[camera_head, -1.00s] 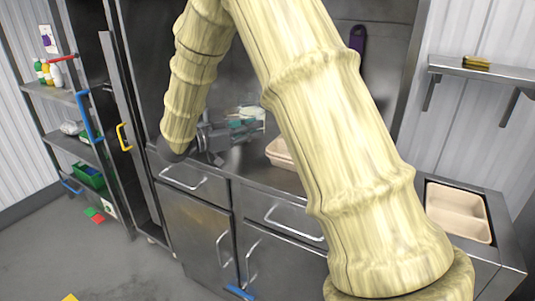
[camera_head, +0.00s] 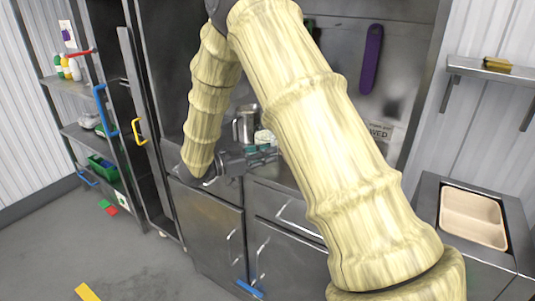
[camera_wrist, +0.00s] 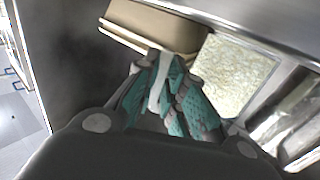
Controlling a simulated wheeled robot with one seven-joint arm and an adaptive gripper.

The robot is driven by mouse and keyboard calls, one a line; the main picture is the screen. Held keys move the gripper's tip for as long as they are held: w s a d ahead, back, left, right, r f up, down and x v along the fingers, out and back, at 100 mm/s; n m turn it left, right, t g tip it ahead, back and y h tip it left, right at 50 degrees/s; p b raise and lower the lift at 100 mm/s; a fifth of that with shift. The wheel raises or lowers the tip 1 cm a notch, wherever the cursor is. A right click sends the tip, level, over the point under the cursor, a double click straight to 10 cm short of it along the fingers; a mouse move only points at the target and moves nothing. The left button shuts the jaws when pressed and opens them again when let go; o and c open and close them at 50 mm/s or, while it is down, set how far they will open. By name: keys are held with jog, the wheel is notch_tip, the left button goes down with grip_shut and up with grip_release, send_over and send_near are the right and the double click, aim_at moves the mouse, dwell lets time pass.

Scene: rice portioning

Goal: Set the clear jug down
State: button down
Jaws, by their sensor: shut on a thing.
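My gripper (camera_head: 268,152) is low over the steel counter, partly hidden behind my arm in the head view. In the wrist view its teal-padded fingers (camera_wrist: 165,95) are closed around a pale, narrow strip (camera_wrist: 157,82), which looks like the handle of the clear jug. In the head view a small pale, see-through part (camera_head: 264,137) shows just behind the fingers and seems to be the jug. Most of the jug is hidden, and I cannot tell whether its base touches the counter.
In the wrist view a tan container (camera_wrist: 165,25) lies beyond the fingers, beside a square patch of rice-like grains (camera_wrist: 232,68). A steel pot (camera_head: 244,124) stands behind the gripper. A beige pan (camera_head: 472,218) sits in the right counter. A purple utensil (camera_head: 371,60) hangs on the back panel.

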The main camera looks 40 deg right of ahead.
jog(key=c, duration=1.5)
grip_release()
jog(key=shift+f, duration=0.1)
jog(key=w+a+b, duration=0.1)
jog(key=w+a, duration=0.1)
jog(key=a, duration=0.9)
jog(key=shift+w+a, duration=0.15)
jog(key=shift+a, duration=0.25)
